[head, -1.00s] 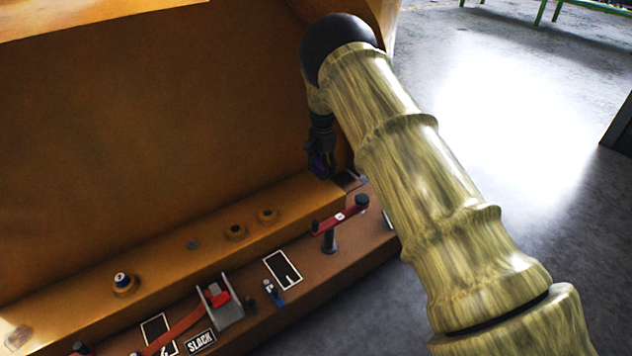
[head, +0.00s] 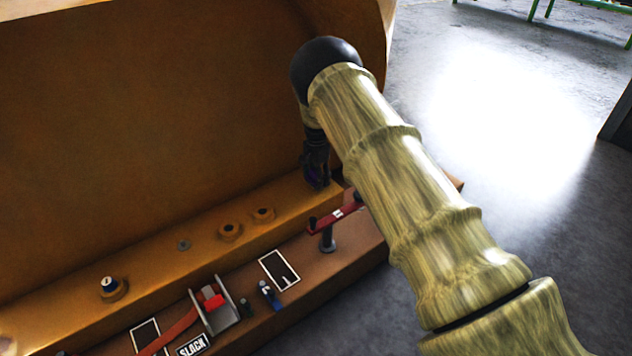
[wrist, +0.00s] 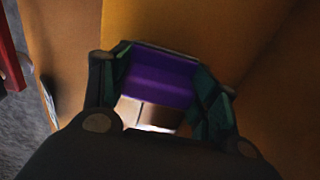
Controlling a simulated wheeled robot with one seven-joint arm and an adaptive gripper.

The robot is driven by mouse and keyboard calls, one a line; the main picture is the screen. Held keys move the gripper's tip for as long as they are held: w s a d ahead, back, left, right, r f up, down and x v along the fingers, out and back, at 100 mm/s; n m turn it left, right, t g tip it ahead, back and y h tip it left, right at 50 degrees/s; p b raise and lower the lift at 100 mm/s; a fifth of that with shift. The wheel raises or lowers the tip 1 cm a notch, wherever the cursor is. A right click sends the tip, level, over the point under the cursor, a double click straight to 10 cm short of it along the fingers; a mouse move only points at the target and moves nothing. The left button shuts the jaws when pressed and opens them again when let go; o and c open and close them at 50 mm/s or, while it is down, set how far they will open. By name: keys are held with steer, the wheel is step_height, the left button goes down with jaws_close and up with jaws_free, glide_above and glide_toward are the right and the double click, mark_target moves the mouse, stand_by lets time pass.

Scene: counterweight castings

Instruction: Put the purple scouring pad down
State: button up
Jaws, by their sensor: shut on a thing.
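The purple scouring pad (wrist: 160,78) is between the two fingers of my gripper (wrist: 163,92) in the wrist view. My gripper is shut on it. In the head view the pad (head: 314,174) is a small dark purple patch at the end of my gripper (head: 316,180), mostly hidden by the fingers. The gripper is at the right end of the orange-brown ledge (head: 205,212), close to the casting's back wall. I cannot tell whether the pad touches the ledge.
A red lever on a dark post (head: 328,238) stands just right of and below the gripper. Round bosses (head: 230,231) sit along the ledge.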

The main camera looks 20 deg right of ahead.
steer(key=shift+f, duration=0.5)
steer(key=o, duration=1)
steer(key=shift+f, duration=0.1)
step_height(320, 180, up, 12)
steer(key=p, duration=0.4)
steer(key=shift+s, duration=0.1)
